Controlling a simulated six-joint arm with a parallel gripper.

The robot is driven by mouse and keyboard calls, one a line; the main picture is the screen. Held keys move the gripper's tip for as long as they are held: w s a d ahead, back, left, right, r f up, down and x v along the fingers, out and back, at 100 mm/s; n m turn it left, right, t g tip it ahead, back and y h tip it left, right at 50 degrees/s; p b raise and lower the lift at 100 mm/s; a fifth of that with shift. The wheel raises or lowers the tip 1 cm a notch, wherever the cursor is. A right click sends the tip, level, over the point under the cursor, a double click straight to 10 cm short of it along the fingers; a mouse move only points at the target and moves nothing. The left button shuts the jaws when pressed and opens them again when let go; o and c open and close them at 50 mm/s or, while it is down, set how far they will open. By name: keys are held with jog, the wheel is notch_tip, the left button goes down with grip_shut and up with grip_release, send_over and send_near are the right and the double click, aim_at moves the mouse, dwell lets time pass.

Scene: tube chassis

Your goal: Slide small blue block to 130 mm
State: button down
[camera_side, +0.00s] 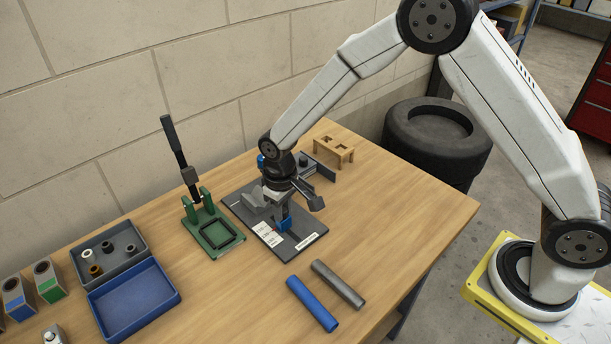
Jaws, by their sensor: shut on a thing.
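My gripper (280,208) points down over a dark fixture plate (311,238) on the wooden table. It is shut on the small blue block (284,224), which sits low on the plate near its front edge. The gripper covers the upper part of the block. White labels (267,234) with small print lie on the plate left of the block; the print is too small to read. A grey angled piece (254,201) stands on the plate left of the gripper. Any scale marks by the block cannot be made out.
A green lever press (207,229) stands left of the plate. A blue tube (312,304) and a grey tube (338,284) lie in front. A wooden stand (334,150) is behind. Blue and grey trays (134,300) sit at left. The table's right side is clear.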

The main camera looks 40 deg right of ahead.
aim_at(289, 216)
jog(key=shift+c, duration=2.3)
grip_release()
jog(key=shift+r, duration=0.1)
jog(key=shift+r, duration=3.85)
jog(key=s+d+r+m+t, duration=0.2)
jog(key=s+d, duration=1.1)
jog(key=s, duration=0.4)
jog(key=shift+t, duration=0.3)
